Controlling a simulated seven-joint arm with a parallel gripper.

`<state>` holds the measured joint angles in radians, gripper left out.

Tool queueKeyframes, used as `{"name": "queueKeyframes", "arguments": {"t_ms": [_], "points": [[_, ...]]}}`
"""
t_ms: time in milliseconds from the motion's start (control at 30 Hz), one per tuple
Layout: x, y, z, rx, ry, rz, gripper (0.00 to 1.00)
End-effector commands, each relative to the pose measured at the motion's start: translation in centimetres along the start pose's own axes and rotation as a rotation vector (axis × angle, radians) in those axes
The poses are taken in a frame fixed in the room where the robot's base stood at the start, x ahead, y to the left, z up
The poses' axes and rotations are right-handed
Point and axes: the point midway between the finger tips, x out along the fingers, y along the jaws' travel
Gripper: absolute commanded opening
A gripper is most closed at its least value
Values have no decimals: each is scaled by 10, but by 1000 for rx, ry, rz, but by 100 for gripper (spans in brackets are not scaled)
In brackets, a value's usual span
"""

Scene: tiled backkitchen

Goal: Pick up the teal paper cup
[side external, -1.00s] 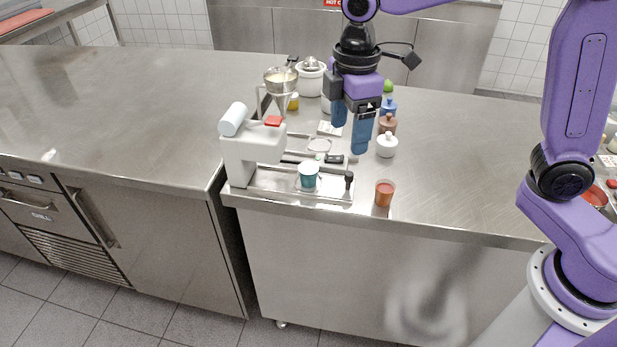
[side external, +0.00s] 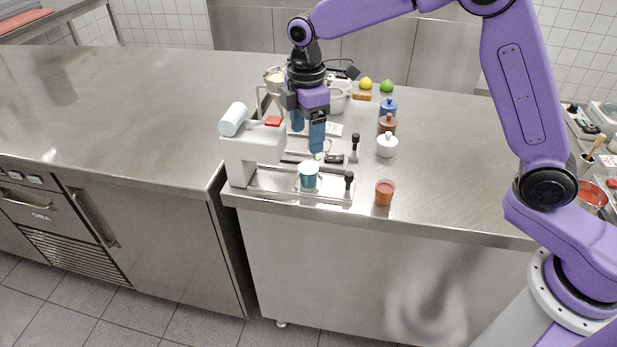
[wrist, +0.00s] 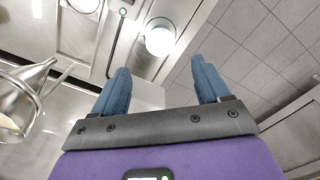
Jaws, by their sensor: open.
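The teal paper cup (side external: 308,177) stands upright on the metal tray (side external: 266,183) at the front of the counter, just right of the white machine. My gripper (side external: 308,142) is open and empty above and a little behind the cup, with its blue fingers pointing down. In the wrist view the cup (wrist: 160,40) shows as a bright white round opening ahead of the fingertips. My gripper (wrist: 162,72) also shows there with its two fingers spread and nothing between them.
The white machine (side external: 250,155) stands close left of the cup. A black-handled tool (side external: 348,182) is at the tray's right end. A metal funnel (wrist: 25,95) is left of my fingers. The counter farther right is clear.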

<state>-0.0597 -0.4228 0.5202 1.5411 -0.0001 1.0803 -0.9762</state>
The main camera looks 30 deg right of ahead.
Motion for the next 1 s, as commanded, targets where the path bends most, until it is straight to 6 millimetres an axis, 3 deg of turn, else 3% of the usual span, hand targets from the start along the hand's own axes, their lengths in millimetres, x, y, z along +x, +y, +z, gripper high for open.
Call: {"name": "queueKeyframes", "arguments": {"t_ms": [233,533,800,1000], "points": [[43,-1,0,1,-2,-3,76],[64,-1,1,1,-2,-2,76],[100,-2,4,1,-2,-3,76],[108,-2,4,1,0,0,76]]}}
